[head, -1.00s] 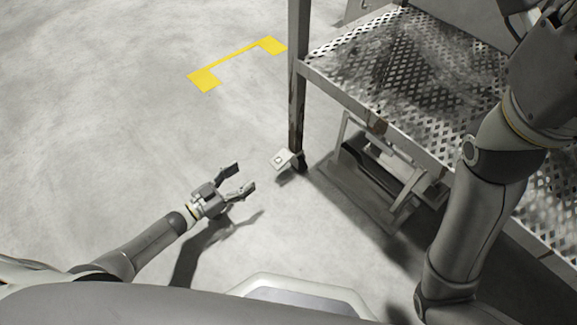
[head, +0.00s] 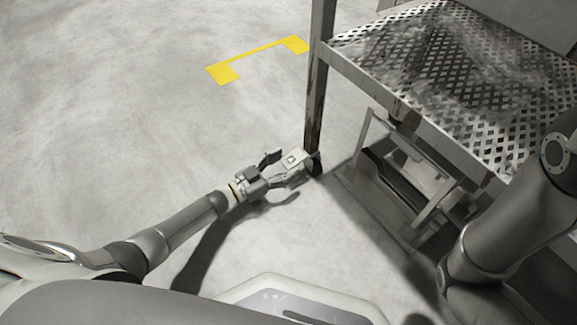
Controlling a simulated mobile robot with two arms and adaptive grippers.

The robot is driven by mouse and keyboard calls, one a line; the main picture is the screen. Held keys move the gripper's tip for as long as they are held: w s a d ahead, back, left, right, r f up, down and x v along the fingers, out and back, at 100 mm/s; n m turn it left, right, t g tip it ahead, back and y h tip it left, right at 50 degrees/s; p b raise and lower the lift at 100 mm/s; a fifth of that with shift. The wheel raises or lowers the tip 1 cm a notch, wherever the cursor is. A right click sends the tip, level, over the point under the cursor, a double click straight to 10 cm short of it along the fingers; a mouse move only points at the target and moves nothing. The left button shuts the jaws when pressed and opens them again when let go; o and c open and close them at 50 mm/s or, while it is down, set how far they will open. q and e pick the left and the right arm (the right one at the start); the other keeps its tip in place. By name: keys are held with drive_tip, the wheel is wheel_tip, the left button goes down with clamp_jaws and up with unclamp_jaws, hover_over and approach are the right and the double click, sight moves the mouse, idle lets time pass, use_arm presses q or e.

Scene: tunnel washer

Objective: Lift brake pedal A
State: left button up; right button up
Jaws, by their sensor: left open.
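The brake pedal (head: 294,160) is a small light plate with a dark square mark. It sticks out low beside the foot of the metal stand's near leg. I cannot read a letter on it. My left gripper (head: 284,166) is open, with its fingertips at the pedal, one finger at its left edge and the other just below it. I cannot tell whether the fingers touch the pedal. My right gripper is out of view; only my right arm shows at the right.
The metal stand (head: 318,85) with a perforated tread plate (head: 440,75) fills the upper right. A lower frame (head: 400,180) sits beneath it. A yellow floor marking (head: 258,58) lies at upper left. The grey floor on the left is clear.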

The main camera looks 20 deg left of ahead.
use_arm(q)
drive_tip(key=shift+x, duration=0.95)
clamp_jaws()
